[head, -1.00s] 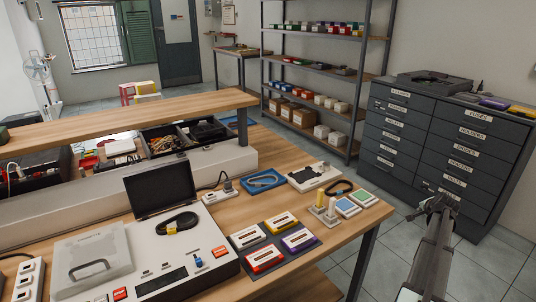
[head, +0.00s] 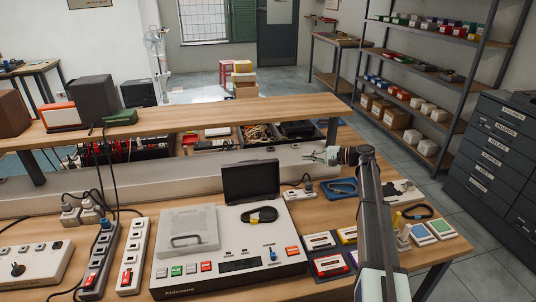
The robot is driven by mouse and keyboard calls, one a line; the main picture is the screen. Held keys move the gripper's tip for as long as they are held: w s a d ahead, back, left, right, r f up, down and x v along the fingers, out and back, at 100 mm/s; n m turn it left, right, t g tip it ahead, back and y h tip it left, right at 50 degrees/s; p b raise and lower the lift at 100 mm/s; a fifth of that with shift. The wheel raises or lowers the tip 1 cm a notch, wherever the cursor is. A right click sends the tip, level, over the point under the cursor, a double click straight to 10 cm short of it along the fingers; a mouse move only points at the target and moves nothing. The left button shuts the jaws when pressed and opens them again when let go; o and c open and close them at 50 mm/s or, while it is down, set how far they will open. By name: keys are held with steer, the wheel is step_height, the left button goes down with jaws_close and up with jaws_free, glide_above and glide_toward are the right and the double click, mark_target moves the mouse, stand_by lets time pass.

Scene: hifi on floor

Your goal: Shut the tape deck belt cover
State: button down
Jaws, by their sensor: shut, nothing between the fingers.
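The tape deck (head: 255,281) sits on the workbench, a wide pale unit with several coloured buttons on its front. The dark belt cover (head: 251,182) stands upright, open, at the back of its right half. A black belt (head: 260,216) with a yellow part lies on the deck in front of the cover. A grey lid with a handle (head: 188,230) lies flat on the left half. My gripper (head: 316,157) is shut and empty, to the right of the cover and apart from it, pointing left. My arm hides part of the bench at right.
Cassettes (head: 327,265) lie right of the deck, partly behind my arm. Power strips (head: 133,255) with cables stand to its left. A raised wooden shelf (head: 200,115) runs along the back. A blue tray (head: 343,187) lies near my gripper.

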steer(key=s+a+r+g+p, duration=0.1)
steer(key=s+a+p, duration=0.1)
steer(key=a, duration=0.7)
steer(key=s+a+n+g+y+p, duration=0.1)
steer(key=s+a+g+p, duration=0.1)
steer(key=a, duration=0.7)
steer(key=shift+s+a+r+n+y+p, duration=0.15)
steer(key=shift+a+r+n+y+p, duration=0.2)
steer(key=shift+p, duration=0.5)
steer(key=shift+d, duration=0.15)
steer(key=shift+s+b, duration=0.2)
steer(key=shift+b, duration=0.15)
